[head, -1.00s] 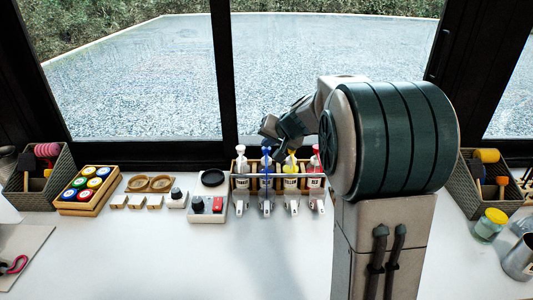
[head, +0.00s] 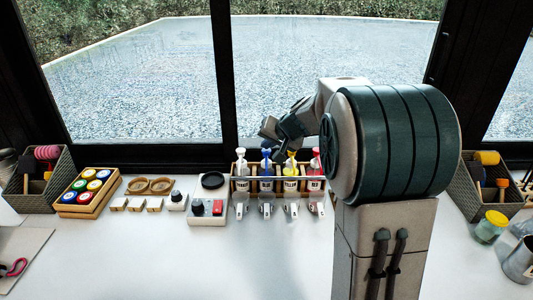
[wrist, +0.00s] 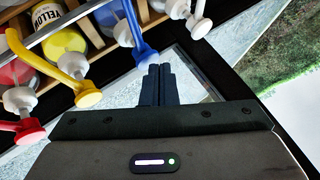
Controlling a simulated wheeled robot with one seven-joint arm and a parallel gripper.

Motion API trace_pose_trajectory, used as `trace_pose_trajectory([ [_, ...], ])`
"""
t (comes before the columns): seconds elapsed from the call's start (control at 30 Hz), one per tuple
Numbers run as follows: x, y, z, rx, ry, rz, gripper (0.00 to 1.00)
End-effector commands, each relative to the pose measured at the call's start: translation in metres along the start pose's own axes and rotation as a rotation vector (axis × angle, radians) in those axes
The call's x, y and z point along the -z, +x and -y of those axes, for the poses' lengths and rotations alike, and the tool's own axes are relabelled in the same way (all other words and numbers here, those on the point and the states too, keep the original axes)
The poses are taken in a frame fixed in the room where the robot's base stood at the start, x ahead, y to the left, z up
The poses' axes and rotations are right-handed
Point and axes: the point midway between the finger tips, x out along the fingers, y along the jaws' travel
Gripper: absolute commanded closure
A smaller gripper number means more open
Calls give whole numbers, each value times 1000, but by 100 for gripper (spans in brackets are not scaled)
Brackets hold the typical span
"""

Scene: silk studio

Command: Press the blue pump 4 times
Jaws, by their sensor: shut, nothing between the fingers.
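The blue pump (head: 266,154) tops a bottle in the wooden rack, between the white pump (head: 240,152) and the yellow pump (head: 291,155). The red pump (head: 315,152) is at the right end. My gripper (head: 267,128) is shut and empty, above and behind the blue pump in the head view. In the wrist view, my shut fingertips (wrist: 157,70) point towards the row, and the blue pump's spout (wrist: 142,45) appears just beyond them. I cannot tell whether they touch. The yellow spout (wrist: 85,92) and red spout (wrist: 29,130) lie to the left.
A device with a red button (head: 217,207) stands left of the rack. A wooden tray of coloured jars (head: 87,192) and a tool basket (head: 37,182) are further left. Another basket (head: 480,185) and a yellow-lidded jar (head: 491,226) are at right.

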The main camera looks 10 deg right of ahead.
Motion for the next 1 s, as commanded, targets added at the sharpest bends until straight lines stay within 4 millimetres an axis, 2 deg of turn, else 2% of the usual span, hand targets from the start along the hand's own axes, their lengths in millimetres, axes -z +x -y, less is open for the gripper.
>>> trace_pose_trajectory([
  [0.2, 8, -10, 8, 0, -1, -1, 100],
  [0.63, 10, -14, 10, 0, -1, -2, 100],
  [1.0, 29, -39, 28, 0, 0, -4, 100],
])
